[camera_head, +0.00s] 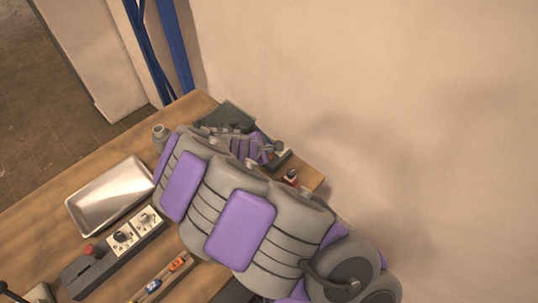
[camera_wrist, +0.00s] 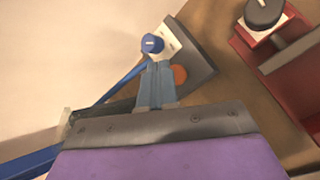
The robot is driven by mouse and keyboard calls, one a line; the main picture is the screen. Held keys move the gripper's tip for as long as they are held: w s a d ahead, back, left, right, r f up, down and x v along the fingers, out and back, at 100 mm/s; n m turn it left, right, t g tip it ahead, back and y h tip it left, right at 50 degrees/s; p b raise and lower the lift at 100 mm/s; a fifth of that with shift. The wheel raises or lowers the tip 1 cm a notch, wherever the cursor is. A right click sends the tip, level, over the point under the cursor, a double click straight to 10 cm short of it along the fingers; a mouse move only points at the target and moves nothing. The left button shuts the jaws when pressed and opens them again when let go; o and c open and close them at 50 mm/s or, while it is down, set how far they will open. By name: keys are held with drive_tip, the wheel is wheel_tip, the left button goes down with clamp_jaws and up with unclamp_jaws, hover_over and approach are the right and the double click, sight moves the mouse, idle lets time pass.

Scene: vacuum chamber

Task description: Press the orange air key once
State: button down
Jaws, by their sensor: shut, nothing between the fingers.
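An orange round key (camera_wrist: 180,75) shows in the wrist view on a grey panel with a light plate (camera_wrist: 180,42). A blue knob (camera_wrist: 152,43) stands on the same panel, just beyond my fingertips. My gripper (camera_wrist: 154,64) is shut and empty, its fingers just left of the orange key. The fingers partly overlap the panel, and I cannot tell whether they touch it. In the head view my gripper (camera_head: 262,150) is at the far end of the table beside a small panel (camera_head: 281,158). The orange key cannot be made out there.
A red device with a black knob (camera_wrist: 265,14) stands right of the panel in the wrist view. In the head view, a metal tray (camera_head: 110,196), a dark control box (camera_head: 112,250) and a strip with blue and orange parts (camera_head: 163,275) are on the wooden table. A wall rises behind.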

drive_tip(key=shift+f, duration=0.1)
drive_tip(key=shift+f, duration=0.25)
drive_tip(key=shift+f, duration=0.45)
idle(0.8)
idle(0.3)
drive_tip(key=shift+r+p, duration=0.7)
drive_tip(key=shift+r, duration=0.25)
wheel_tip(320, 180, up, 5)
drive_tip(key=p, duration=0.4)
idle(0.7)
